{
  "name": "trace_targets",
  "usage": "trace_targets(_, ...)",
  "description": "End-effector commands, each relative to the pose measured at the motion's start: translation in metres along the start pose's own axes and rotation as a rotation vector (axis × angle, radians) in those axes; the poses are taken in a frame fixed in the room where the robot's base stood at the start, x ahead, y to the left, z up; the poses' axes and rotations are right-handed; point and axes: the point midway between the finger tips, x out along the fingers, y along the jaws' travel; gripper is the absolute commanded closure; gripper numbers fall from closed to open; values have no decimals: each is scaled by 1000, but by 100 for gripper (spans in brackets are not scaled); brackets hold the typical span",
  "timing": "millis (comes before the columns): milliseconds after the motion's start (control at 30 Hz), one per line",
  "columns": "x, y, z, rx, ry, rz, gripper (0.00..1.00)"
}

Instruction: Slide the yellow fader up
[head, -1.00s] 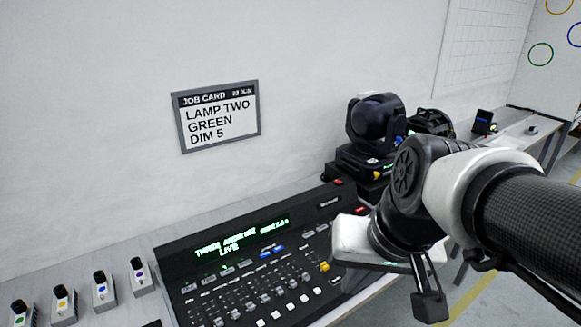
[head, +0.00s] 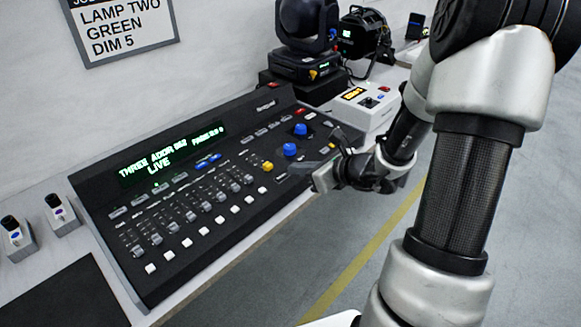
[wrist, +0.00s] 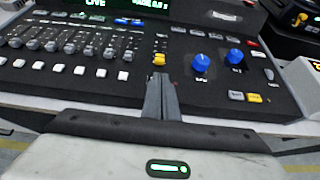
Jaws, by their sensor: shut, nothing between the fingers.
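The yellow fader (head: 267,166) is a small yellow cap at the right end of the row of faders on the black lighting console (head: 100,184). It sits near the lower end of the fader row. In the wrist view the yellow fader (wrist: 159,59) is just beyond the tips of my gripper (wrist: 161,78). My gripper's fingers are shut together with nothing between them. In the head view my gripper (head: 312,172) is at the console's right part, to the right of the yellow fader. I cannot tell whether the fingertips touch the cap.
Several grey faders with white buttons stand left of the yellow one. Two blue knobs (wrist: 201,64) are close on the right of my fingers. A white box (head: 366,108) and a moving-head lamp (head: 307,35) stand behind. A job card (head: 122,27) hangs on the wall.

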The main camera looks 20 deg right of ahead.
Motion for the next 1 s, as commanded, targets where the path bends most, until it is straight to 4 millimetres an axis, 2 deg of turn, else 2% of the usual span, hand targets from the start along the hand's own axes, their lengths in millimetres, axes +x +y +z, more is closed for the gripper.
trace_targets(200, 43, 2, -2, -3, 0, 5, 100)
trace_targets(400, 72, 2, -1, -5, 0, 4, 100)
trace_targets(567, 82, 1, 0, -5, -1, 2, 100)
trace_targets(900, 84, 1, 1, -6, 0, 2, 100)
trace_targets(1000, 90, 2, 3, -8, 0, 4, 100)
